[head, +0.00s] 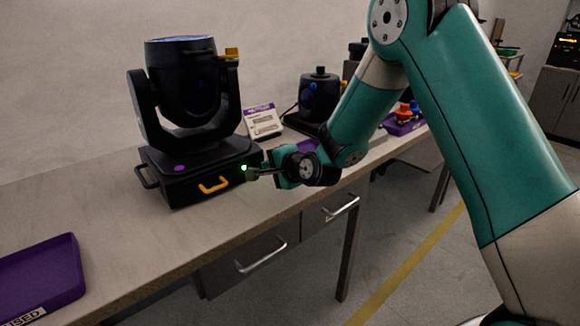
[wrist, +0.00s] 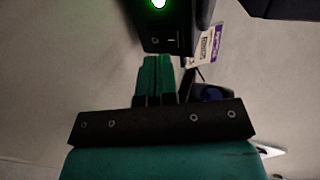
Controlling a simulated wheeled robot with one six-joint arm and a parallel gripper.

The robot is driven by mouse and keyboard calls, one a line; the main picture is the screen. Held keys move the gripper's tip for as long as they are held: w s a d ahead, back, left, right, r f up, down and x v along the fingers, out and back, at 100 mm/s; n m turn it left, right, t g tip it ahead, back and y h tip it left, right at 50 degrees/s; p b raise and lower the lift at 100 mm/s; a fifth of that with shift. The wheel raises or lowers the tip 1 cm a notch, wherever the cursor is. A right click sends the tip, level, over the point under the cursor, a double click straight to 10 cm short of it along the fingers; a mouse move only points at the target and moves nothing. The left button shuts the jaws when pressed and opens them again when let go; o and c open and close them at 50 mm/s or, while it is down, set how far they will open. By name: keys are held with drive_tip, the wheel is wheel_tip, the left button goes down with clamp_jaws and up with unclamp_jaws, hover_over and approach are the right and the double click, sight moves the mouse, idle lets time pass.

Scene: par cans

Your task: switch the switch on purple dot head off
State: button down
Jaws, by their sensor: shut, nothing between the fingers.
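The purple dot head (head: 185,100) is a black moving-head lamp standing on the bench. A purple dot (head: 180,168) marks its base, and a green light (head: 244,168) glows at the base's right end. The wrist view shows this green light (wrist: 158,3) at the top edge. Below it, on the dark base, are small "O" and "I" marks of the switch (wrist: 163,40); its rocker position is too dark to tell. My gripper (head: 252,173) is shut and empty beside that end of the base. In the wrist view its green fingertips (wrist: 157,58) point at the marks; contact cannot be told.
A purple tray (head: 45,275) lies at the bench's front left. A sign card (head: 263,121) and another black device (head: 320,95) stand behind my gripper. A yellow handle (head: 213,185) juts from the base front. Bench drawers (head: 262,255) are below.

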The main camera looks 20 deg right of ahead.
drive_tip(key=v, duration=1.2)
drive_tip(key=shift+r+b, duration=0.2)
drive_tip(key=shift+b, duration=0.15)
drive_tip(key=s+a+r+n+g+y, duration=0.3)
drive_tip(key=s+a+n+g, duration=0.3)
drive_tip(key=s+a+n, duration=0.35)
drive_tip(key=s+d+r+n+g+h, duration=0.1)
drive_tip(key=s+r+n+g+h, duration=0.1)
drive_tip(key=s+n+g, duration=0.5)
drive_tip(key=s+n+h, duration=0.1)
drive_tip(key=s+n, duration=0.4)
drive_tip(key=s, duration=0.7)
drive_tip(key=shift+r, duration=0.15)
